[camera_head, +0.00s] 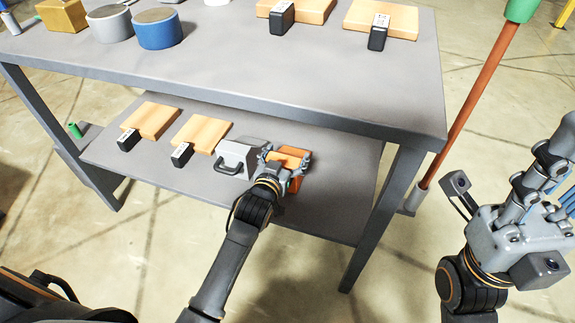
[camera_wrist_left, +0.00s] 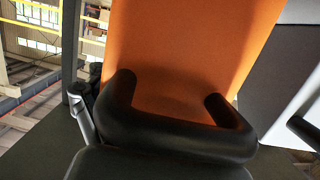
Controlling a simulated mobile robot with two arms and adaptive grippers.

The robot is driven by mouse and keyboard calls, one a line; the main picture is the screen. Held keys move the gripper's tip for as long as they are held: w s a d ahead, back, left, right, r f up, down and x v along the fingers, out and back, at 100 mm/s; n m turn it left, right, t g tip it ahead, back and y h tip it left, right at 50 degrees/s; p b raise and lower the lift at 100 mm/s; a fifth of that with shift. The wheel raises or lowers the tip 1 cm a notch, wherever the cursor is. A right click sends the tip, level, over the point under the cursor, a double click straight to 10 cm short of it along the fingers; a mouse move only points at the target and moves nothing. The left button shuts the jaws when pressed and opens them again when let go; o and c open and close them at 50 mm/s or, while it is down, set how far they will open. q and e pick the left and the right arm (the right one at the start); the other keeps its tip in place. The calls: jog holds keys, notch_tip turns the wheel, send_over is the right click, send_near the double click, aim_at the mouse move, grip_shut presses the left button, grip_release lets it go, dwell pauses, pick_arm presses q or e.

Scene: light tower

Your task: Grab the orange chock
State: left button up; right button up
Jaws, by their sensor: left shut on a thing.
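The orange chock (camera_head: 291,152) is on the lower shelf of the grey table, at the right end of a row. In the left wrist view the orange chock (camera_wrist_left: 185,50) fills the middle, with its black handle (camera_wrist_left: 165,132) toward the camera. My left gripper (camera_head: 286,160) is shut on the chock, partly covering it in the head view. The exact finger contact is hidden. My right gripper (camera_head: 545,165) is at the right, away from the table; its fingertips are not clear enough to judge.
A grey chock (camera_head: 240,157) with a dark handle sits just left. Wooden blocks (camera_head: 200,132) with black items stand farther left on the lower shelf (camera_head: 340,190). The tabletop (camera_head: 300,70) overhangs behind. An orange pole (camera_head: 468,105) stands right of the table.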

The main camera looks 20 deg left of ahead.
pick_arm(q)
jog(key=shift+r, duration=0.3)
